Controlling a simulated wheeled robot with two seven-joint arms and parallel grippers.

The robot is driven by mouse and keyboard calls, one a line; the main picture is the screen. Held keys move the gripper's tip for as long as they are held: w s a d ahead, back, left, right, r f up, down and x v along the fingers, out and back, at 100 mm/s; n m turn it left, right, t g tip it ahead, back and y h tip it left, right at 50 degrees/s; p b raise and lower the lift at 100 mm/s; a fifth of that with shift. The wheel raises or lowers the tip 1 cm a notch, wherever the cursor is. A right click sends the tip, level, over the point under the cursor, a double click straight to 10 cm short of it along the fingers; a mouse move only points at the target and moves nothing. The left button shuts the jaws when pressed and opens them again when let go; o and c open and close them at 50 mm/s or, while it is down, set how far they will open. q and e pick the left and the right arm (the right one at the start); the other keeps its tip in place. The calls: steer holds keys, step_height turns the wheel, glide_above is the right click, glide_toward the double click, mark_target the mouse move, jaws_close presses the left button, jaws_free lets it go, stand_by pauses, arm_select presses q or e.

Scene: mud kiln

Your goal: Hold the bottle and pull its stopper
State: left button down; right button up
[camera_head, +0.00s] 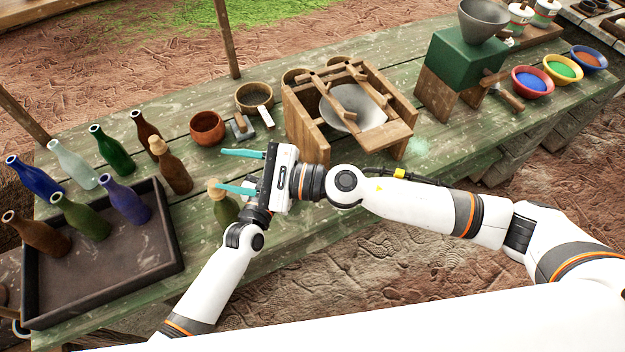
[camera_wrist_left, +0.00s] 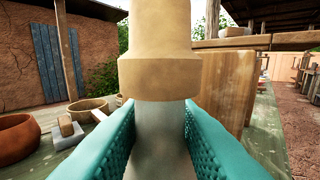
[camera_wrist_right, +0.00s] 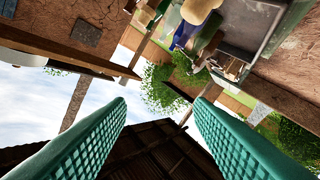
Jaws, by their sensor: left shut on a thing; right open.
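The bottle (camera_head: 226,209) is green with a tan stopper (camera_head: 216,189) and stands near the table's front edge, partly hidden by my right gripper. In the left wrist view my left gripper (camera_wrist_left: 158,116) is shut on its pale-looking neck (camera_wrist_left: 158,140), with the stopper (camera_wrist_left: 158,55) seated above the fingers. In the head view my left gripper is largely hidden behind the right one. My right gripper (camera_head: 240,171) is open and empty, its teal fingers pointing left, near the stopper. It also shows open in the right wrist view (camera_wrist_right: 160,106).
A dark tray (camera_head: 100,270) with several bottles lies left. A brown stoppered bottle (camera_head: 175,172) stands behind its right edge. A red-brown bowl (camera_head: 207,128), a wooden frame (camera_head: 305,125) with a grey basin and a green block (camera_head: 460,65) stand farther along the table. My arms cross close together.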

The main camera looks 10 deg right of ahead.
arm_select(q)
steer(key=shift+f, duration=0.1)
arm_select(e)
steer(key=d+f+m+t+h, duration=0.3)
steer(key=d+m+t+h, duration=0.15)
steer(key=d+m, duration=0.25)
steer(key=d+f+m+t+h, duration=0.35)
steer(key=d+m+h, duration=0.2)
steer(key=m, duration=0.25)
steer(key=shift+y, duration=0.3)
steer(key=x, duration=1.1)
steer(key=shift+w+d+f, duration=0.15)
steer(key=shift+w+d, duration=0.05)
jaws_close()
steer(key=shift+r, duration=0.25)
